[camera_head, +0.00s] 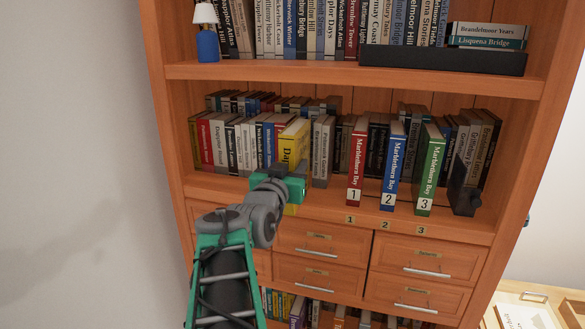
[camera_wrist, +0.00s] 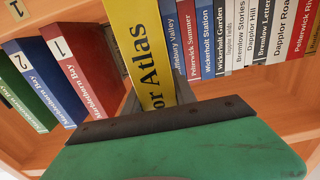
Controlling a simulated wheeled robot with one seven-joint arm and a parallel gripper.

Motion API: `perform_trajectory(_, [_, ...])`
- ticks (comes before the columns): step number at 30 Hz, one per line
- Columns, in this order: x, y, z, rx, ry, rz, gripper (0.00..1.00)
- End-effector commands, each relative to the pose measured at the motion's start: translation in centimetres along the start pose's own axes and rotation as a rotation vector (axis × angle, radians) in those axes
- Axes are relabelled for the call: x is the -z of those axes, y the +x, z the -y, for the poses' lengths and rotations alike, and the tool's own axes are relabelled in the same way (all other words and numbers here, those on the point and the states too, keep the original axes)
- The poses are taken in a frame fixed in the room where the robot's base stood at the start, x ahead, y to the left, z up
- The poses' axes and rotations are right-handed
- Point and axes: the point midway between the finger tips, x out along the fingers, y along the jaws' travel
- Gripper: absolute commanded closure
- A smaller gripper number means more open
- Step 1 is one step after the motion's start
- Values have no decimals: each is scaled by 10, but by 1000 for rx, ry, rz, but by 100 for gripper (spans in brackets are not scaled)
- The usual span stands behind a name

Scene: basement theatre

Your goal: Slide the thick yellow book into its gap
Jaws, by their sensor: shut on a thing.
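The thick yellow book (camera_head: 294,143) stands upright at the middle shelf, with "Atlas" on its spine in the wrist view (camera_wrist: 152,50). My gripper (camera_head: 286,176) is shut on it low on the spine. Yellow shows above and below the gripper, and the book's lower end reaches out in front of the shelf edge. Blue and red spines are on its left and grey books (camera_head: 321,150) on its right in the head view. Its gap is hidden behind the book and gripper, so I cannot tell how far in it is.
Red (camera_head: 356,165), blue (camera_head: 394,165) and green (camera_head: 430,170) numbered books stand to the right, jutting forward. A black bookend (camera_head: 463,190) is beyond them. Drawers (camera_head: 320,243) lie below. The upper shelf (camera_head: 300,71) holds more books and a small blue lamp (camera_head: 207,42).

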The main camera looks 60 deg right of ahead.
Motion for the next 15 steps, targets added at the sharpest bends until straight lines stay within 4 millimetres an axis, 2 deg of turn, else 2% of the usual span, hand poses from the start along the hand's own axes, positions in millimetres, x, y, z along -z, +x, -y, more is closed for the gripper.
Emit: perform_trajectory(15, [3, 9, 0, 0, 2, -5, 100])
